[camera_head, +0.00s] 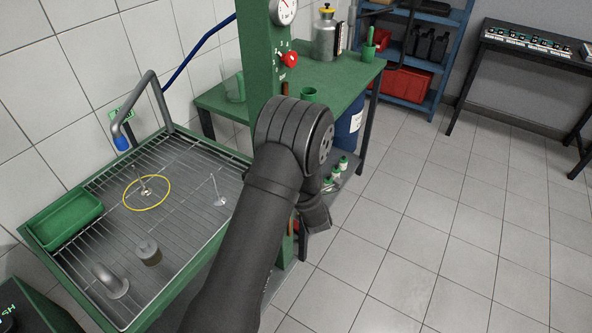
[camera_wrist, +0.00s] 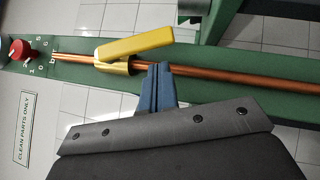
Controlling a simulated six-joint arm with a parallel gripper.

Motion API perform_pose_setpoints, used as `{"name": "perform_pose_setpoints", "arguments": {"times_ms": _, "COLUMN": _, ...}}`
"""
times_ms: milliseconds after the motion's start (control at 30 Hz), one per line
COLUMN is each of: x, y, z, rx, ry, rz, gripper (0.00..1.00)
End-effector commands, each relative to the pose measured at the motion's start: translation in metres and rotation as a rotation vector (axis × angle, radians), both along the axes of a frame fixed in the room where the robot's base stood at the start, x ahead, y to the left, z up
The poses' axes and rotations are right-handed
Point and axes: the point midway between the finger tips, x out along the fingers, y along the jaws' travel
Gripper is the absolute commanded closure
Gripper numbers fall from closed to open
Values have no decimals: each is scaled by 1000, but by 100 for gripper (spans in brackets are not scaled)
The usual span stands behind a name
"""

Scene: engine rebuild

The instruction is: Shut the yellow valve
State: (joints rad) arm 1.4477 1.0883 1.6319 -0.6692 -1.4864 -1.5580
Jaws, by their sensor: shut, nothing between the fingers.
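In the wrist view the yellow valve lever (camera_wrist: 140,43) sits on a brass valve body (camera_wrist: 113,66) around a copper pipe (camera_wrist: 230,77). The lever lies at a slant to the pipe, its free end up and to the right. My gripper (camera_wrist: 159,68) has blue fingers shut together with nothing between them. Its tips overlap the pipe in the picture, just right of the brass body and below the lever's outer half. A small gap shows between tips and lever. In the head view my arm hides the valve.
The pipe runs along a green column (camera_head: 256,50) with a red knob (camera_head: 289,59) and a gauge (camera_head: 284,11). A wash tray (camera_head: 190,218) with a grating is at left. A green bench (camera_head: 340,98) stands behind. The tiled floor at right is clear.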

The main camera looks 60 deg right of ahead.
Motion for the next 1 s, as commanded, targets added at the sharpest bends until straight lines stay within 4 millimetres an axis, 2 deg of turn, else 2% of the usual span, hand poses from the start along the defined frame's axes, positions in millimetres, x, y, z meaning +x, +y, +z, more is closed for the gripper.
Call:
{"name": "perform_pose_setpoints", "arguments": {"times_ms": 200, "x": 0, "y": -13, "z": 5, "rx": 0, "ry": 0, "rz": 1, "gripper": 100}}
{"name": "perform_pose_setpoints", "arguments": {"times_ms": 667, "x": 0, "y": -14, "z": 4, "rx": -8, "ry": 0, "rz": 1, "gripper": 100}}
{"name": "perform_pose_setpoints", "arguments": {"times_ms": 1000, "x": 0, "y": -28, "z": 2, "rx": -160, "ry": 0, "rz": 2, "gripper": 100}}
